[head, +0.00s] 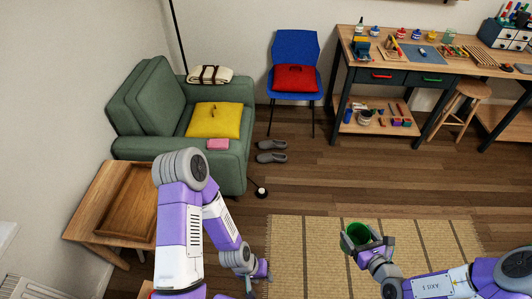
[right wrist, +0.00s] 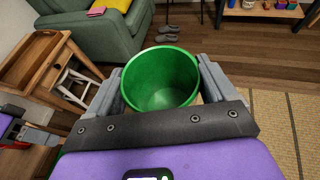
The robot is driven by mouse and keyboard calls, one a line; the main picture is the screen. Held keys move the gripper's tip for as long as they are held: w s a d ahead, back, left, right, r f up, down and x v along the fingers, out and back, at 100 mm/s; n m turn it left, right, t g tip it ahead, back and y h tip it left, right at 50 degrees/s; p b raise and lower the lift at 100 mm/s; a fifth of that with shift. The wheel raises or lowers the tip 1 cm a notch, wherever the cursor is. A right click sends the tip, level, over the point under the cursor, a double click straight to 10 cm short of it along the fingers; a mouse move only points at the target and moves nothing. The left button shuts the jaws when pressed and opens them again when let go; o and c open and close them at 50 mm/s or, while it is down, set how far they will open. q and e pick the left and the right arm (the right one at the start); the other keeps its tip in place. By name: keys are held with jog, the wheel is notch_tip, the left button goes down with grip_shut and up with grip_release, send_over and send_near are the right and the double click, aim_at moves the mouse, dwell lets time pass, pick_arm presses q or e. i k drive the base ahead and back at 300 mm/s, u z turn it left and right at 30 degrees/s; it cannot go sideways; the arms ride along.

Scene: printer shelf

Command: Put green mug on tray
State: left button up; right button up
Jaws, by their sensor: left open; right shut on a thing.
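The green mug (head: 358,232) is held in my right gripper (head: 366,246), above the striped rug. In the right wrist view the mug (right wrist: 160,78) sits between the two fingers, its open rim facing the camera and its inside empty. The wooden tray (head: 128,200) lies on a small wooden side table (head: 90,205) at the left; my left arm covers its right part. The tray also shows in the right wrist view (right wrist: 32,55). My left gripper (head: 262,272) is open, low in front of the rug's left edge, apart from the mug and tray.
A green armchair (head: 150,105) with a yellow cushion (head: 213,120) and a pink item (head: 218,144) stands behind the side table. Grey shoes (head: 271,151) lie on the floor. A cluttered workbench (head: 440,68) is at the back right. The rug (head: 310,250) is clear.

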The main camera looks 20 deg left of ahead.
aim_at(142, 197)
jog(key=i, duration=2.65)
jog(key=u, duration=4.45)
jog(key=i, duration=1)
